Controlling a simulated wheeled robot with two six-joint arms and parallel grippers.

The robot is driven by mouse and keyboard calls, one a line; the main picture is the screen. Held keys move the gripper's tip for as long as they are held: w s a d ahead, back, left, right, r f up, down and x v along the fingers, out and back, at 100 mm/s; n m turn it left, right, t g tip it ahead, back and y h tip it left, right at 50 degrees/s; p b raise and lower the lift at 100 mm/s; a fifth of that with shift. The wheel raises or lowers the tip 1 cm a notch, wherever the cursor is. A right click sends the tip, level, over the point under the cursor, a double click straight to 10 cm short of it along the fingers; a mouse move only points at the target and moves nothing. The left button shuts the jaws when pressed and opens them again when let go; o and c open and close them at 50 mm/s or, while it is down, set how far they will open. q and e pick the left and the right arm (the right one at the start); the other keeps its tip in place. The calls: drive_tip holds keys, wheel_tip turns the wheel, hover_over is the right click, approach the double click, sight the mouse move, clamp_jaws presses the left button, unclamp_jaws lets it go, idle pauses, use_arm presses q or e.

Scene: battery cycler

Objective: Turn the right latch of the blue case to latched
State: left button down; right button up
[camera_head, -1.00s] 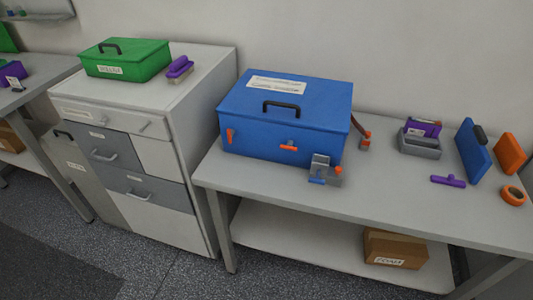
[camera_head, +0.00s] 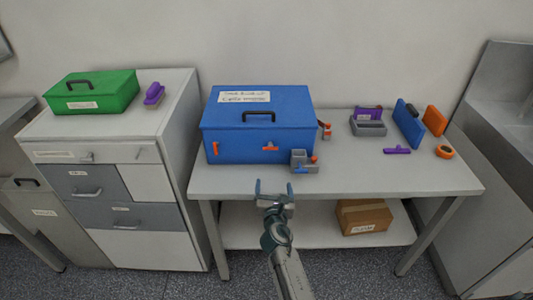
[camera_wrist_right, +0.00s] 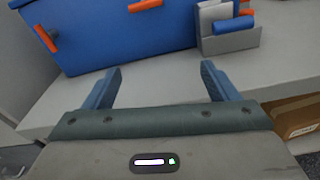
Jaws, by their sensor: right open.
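The blue case (camera_head: 258,120) stands closed on the table, with a black handle on its lid. Its left latch (camera_head: 215,148) is orange and upright on the front face. Its right latch (camera_head: 270,147) is orange and lies about level. In the right wrist view the left latch (camera_wrist_right: 45,39) and the right latch (camera_wrist_right: 145,5) show at the top. My right gripper (camera_head: 273,187) is open and empty at the table's front edge, in front of the case and apart from it; its fingers show in the wrist view (camera_wrist_right: 160,85). My left gripper is not in view.
A grey holder (camera_head: 304,164) with blue and orange parts stands close to the case's front right corner. To the right are a grey tray (camera_head: 368,128), a purple tool (camera_head: 397,150) and an orange ring (camera_head: 445,151). A green case (camera_head: 92,94) sits on the left cabinet.

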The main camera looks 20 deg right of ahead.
drive_tip(key=n+t, duration=0.1)
drive_tip(key=n, duration=0.1)
approach(271, 147)
drive_tip(key=v, duration=0.3)
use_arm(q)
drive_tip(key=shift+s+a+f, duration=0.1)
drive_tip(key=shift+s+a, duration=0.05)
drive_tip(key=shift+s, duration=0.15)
use_arm(e)
drive_tip(key=x, duration=1)
drive_tip(key=shift+w+f, duration=0.3)
drive_tip(key=shift+w, duration=0.1)
drive_tip(key=c, duration=1)
